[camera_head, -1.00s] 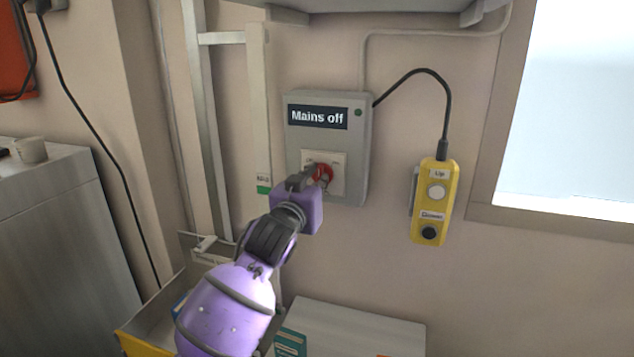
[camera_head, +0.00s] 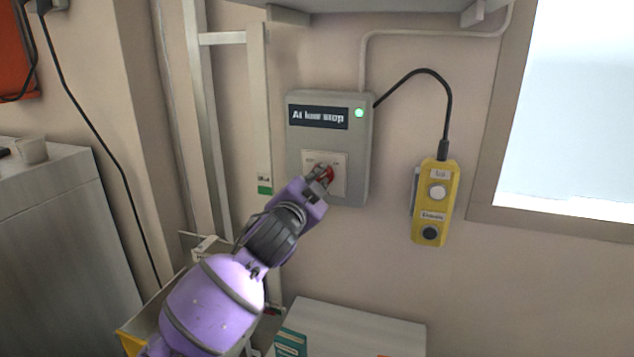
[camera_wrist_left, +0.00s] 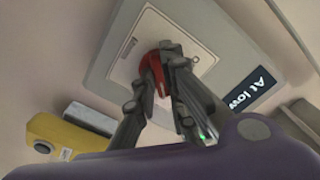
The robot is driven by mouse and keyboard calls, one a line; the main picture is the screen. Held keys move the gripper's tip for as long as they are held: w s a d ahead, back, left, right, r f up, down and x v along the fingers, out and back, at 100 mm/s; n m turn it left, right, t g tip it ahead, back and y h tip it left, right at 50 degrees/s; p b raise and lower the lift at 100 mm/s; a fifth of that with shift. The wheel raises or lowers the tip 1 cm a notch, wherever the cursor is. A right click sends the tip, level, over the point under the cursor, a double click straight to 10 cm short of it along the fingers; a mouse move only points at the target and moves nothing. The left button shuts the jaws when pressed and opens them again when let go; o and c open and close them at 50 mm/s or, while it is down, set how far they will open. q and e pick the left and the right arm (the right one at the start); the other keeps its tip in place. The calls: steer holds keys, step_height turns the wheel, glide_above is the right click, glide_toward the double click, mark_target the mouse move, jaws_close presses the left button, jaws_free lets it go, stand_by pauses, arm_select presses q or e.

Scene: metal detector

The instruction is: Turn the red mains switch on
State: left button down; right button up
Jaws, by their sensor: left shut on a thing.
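The red mains switch (camera_head: 328,173) sits on a pale plate on the lower half of the grey control box (camera_head: 360,150) on the wall. The box's display (camera_head: 318,116) reads "At low stop", and a green lamp (camera_head: 359,113) beside it is lit. My left gripper (camera_head: 322,176) is shut on the red switch. The left wrist view shows the red knob (camera_wrist_left: 154,70) between the two dark fingers (camera_wrist_left: 160,85). My fingers hide part of the knob in both views. My right gripper is not in view.
A yellow pendant (camera_head: 436,200) with a white and a dark button hangs right of the box on a black cable. A metal upright (camera_head: 259,110) stands close on the left. A grey-topped box (camera_head: 350,325) is below.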

arm_select(q)
steer(key=shift+m, duration=0.3)
steer(key=c, duration=1.8)
jaws_free()
steer(key=v, duration=1.2)
